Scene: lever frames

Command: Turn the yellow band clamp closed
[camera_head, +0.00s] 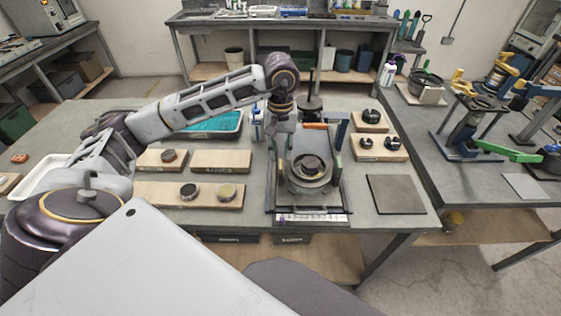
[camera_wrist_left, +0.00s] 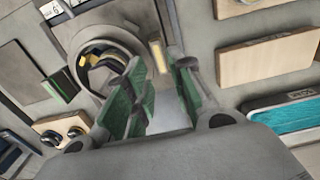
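A round metal housing (camera_head: 309,178) with a dark and brassy centre sits in a fixture on the bench. In the left wrist view the housing (camera_wrist_left: 92,45) is left of my fingers. A short yellow bar (camera_wrist_left: 158,56), seemingly the band clamp's lever, stands at its side, between my fingertips in that picture. I cannot tell whether it touches either finger. My left gripper (camera_head: 281,148) points down at the housing's left side. Its green-padded fingers (camera_wrist_left: 160,82) are apart with nothing gripped. My right gripper is out of view.
Wooden boards with small parts (camera_head: 205,194) lie left, and boards with black rings (camera_head: 380,147) lie right. A teal-lined tray (camera_head: 222,122) is behind. A bare dark mat (camera_head: 396,194) lies front right.

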